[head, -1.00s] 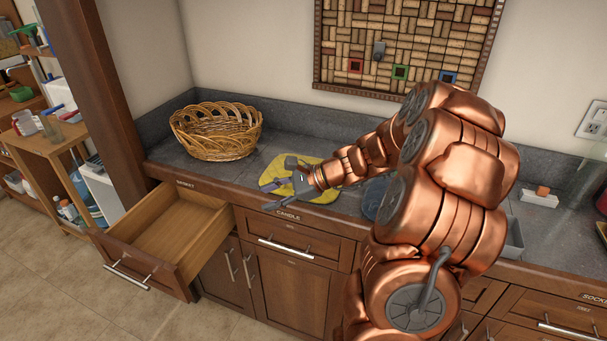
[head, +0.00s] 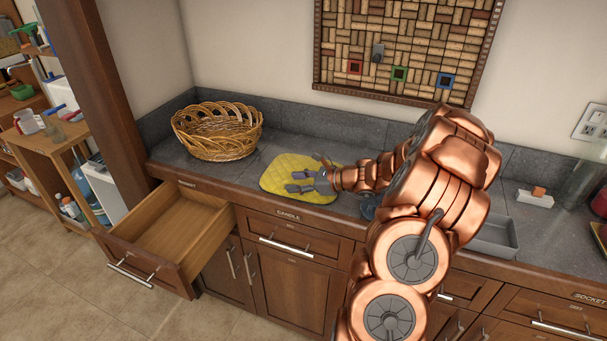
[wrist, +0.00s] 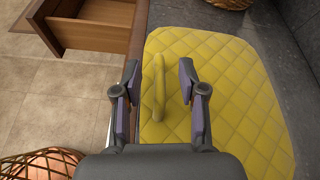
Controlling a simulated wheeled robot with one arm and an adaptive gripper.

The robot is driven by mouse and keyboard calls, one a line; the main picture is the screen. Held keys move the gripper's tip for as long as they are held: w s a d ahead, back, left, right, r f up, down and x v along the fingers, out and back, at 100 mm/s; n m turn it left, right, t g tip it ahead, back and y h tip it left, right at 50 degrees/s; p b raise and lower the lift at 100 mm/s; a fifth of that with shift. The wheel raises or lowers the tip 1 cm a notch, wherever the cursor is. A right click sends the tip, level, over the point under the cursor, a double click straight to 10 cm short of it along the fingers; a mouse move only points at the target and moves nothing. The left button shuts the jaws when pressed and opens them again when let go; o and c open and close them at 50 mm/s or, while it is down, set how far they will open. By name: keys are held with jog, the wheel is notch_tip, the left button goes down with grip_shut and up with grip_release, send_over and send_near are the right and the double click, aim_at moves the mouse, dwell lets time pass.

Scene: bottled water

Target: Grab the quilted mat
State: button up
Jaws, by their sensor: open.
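The yellow quilted mat (head: 283,171) lies flat on the grey counter near its front edge. It fills much of the wrist view (wrist: 230,85), where a raised yellow loop (wrist: 159,88) stands near its left side. My gripper (head: 297,181) is open over the mat. In the wrist view its two fingers (wrist: 158,80) are spread on either side of the loop, with the loop between them and not visibly touched. I cannot tell exactly how high the fingertips are above the mat.
A wicker basket (head: 216,132) stands on the counter to the left. An open, empty-looking drawer (head: 170,238) juts out at the front left. A grey tray (head: 493,238) and a small white item with an orange block (head: 536,196) are to the right. A wall borders the counter behind.

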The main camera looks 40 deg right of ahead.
jog(key=shift+x, duration=1.4)
grip_shut()
